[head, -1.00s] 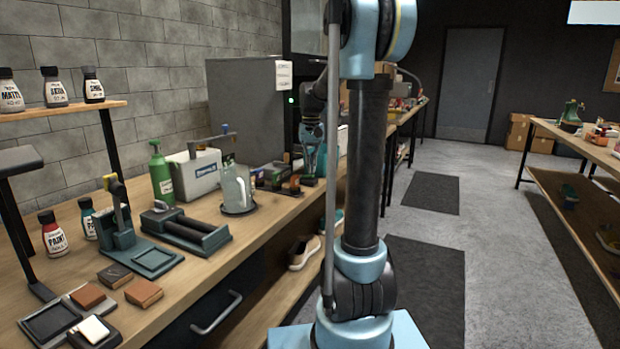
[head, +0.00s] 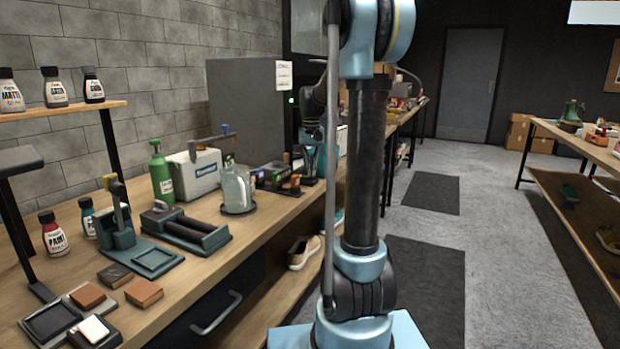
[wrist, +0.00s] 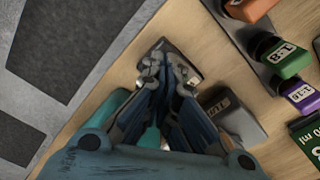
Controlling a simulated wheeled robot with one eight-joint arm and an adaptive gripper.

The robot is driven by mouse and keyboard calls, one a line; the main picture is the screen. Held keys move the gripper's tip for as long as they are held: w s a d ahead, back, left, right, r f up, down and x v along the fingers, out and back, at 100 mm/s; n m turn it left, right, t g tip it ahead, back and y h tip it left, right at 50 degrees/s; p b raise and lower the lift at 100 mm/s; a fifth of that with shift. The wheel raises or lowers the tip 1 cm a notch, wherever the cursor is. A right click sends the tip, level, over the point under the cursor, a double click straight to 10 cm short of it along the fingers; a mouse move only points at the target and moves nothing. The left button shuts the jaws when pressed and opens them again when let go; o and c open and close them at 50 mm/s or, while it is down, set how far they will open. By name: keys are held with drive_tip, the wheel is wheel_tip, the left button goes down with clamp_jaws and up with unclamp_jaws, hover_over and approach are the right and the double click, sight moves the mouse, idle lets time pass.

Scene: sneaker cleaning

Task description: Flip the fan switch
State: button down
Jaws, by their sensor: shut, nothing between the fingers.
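My gripper (wrist: 166,72) is shut and empty in the wrist view. Its fingertips are over a small dark grey block with a paler top (wrist: 184,62) near the wooden bench edge. I cannot tell whether they touch it. I cannot tell for sure whether this block is the fan switch. In the head view a large grey cabinet (head: 240,110) with a paper notice stands at the back of the bench, with a small green light at its right edge. My forearm shows there, partly behind my own column, and my fingertips are hard to make out.
In the head view a glass jug (head: 238,188) and green bottle (head: 161,175) stand nearer on the bench.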

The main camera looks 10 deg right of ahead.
drive_tip(key=shift+f, duration=0.35)
drive_tip(key=shift+r, duration=3.5)
drive_tip(key=shift+s, duration=0.25)
drive_tip(key=s+f, duration=0.7)
drive_tip(key=s, duration=0.4)
drive_tip(key=s+f+n+t, duration=0.1)
drive_tip(key=s+f, duration=0.6)
drive_tip(key=s, duration=0.4)
drive_tip(key=s+d+f+t, duration=0.1)
drive_tip(key=s+f, duration=0.5)
drive_tip(key=s, duration=0.6)
drive_tip(key=shift+f, duration=0.4)
